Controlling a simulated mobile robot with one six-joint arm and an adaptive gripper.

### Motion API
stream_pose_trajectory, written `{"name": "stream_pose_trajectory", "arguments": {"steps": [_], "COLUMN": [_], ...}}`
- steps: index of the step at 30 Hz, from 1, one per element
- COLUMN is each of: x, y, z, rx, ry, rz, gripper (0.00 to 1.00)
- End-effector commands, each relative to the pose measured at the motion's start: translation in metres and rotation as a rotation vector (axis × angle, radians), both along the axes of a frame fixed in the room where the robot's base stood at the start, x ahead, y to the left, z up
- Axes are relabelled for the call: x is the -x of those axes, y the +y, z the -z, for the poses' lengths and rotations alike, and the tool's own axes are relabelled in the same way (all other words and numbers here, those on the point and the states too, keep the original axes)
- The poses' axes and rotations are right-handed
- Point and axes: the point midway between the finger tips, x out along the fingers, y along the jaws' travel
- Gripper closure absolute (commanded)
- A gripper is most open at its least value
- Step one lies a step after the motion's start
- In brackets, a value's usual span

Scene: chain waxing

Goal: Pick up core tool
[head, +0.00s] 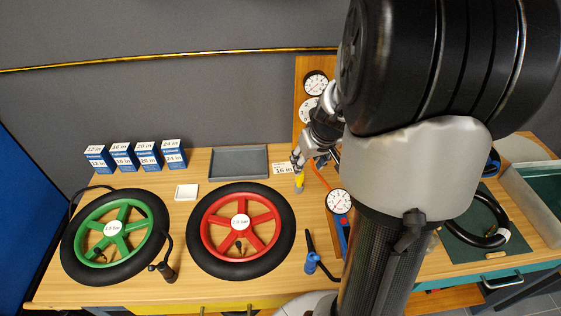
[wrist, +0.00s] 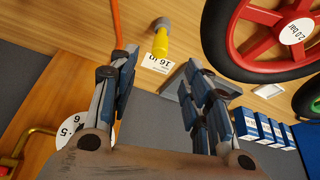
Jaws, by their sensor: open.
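A small tool with a yellow body and a grey end (head: 299,185), which looks like the core tool, is on the wooden table right of the red wheel. In the wrist view the yellow tool (wrist: 160,42) shows beyond the fingertips, roughly in line with the gap between them. My gripper (head: 297,162) points down close to this tool in the head view. In the wrist view my gripper (wrist: 157,68) has its two fingers spread with nothing between them. I cannot tell exactly how far the tips are from the tool.
A "16 in" card (head: 281,169) lies beside the tool. The red wheel (head: 205,232) and green wheel (head: 76,240) lie to the left. A grey tray (head: 239,147) is behind. A blue-and-black tool (head: 311,262) and a gauge (head: 339,201) are nearer the front. My arm hides the table's right-middle.

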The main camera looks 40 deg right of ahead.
Motion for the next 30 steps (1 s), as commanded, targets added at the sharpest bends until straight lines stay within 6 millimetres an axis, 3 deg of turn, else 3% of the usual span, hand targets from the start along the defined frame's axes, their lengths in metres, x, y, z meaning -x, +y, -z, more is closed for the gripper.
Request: {"name": "stream_pose_trajectory", "arguments": {"steps": [1,7,17,24,30], "x": [-0.004,-0.019,-0.027,-0.035,-0.04], "y": [0.0,-0.005,-0.007,-0.01,-0.012], "z": [0.016,0.05,0.07,0.105,0.114], "rx": [-0.003,-0.002,-0.001,-0.001,0.0], "ry": [0.003,0.001,0.0,0.003,0.0], "rz": [-0.002,-0.002,0.0,-0.002,-0.001], "gripper": [0.56,0.56,0.56,0.56,0.56]}}
